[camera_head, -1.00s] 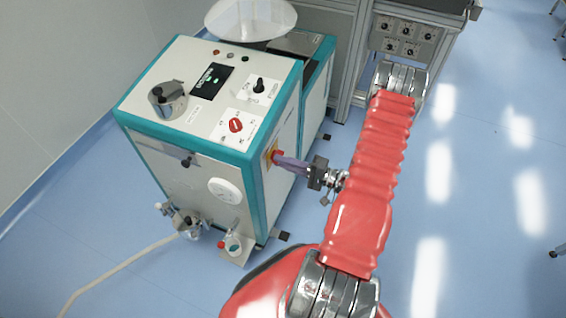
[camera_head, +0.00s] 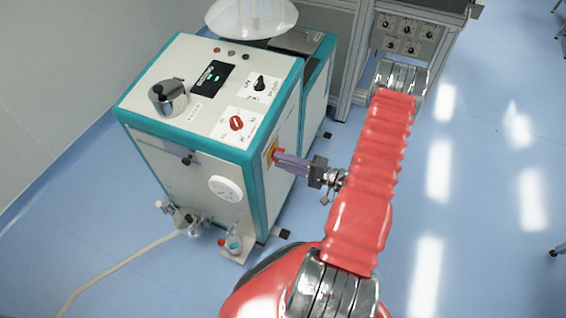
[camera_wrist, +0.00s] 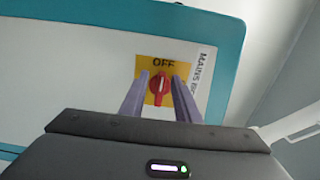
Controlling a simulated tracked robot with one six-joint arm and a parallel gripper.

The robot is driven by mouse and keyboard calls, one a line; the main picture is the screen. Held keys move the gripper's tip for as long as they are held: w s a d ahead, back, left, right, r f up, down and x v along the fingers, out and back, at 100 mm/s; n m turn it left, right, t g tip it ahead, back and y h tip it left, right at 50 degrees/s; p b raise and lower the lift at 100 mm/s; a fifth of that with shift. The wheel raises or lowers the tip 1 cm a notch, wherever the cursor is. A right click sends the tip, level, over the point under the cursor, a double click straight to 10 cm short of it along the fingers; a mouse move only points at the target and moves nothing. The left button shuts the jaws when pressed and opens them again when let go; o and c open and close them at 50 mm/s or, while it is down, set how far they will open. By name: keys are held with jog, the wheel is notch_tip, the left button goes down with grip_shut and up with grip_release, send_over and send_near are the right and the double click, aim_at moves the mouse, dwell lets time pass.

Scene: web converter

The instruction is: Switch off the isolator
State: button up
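The isolator is a red rotary handle (camera_wrist: 158,88) on a yellow plate (camera_wrist: 147,72) on the machine's side panel. In the wrist view the handle stands upright below the word OFF; the lower part of the plate is hidden by my gripper. My gripper (camera_wrist: 161,78) has its two purple fingers apart, one on each side of the handle, with yellow plate visible between. In the head view my gripper (camera_head: 277,157) reaches left to the yellow plate (camera_head: 268,152), its tips at the isolator. Whether a finger touches the handle cannot be told.
The white and teal machine (camera_head: 262,200) carries another red knob (camera_head: 236,123), a black knob (camera_head: 260,83) and a metal pot (camera_head: 168,98) on top. A grey cabinet with a knob panel (camera_head: 407,37) stands behind.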

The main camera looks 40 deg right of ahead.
jog(key=shift+d, duration=0.1)
jog(key=v, duration=1.3)
jog(key=shift+s, duration=0.35)
jog(key=shift+d, duration=0.1)
dwell(0.3)
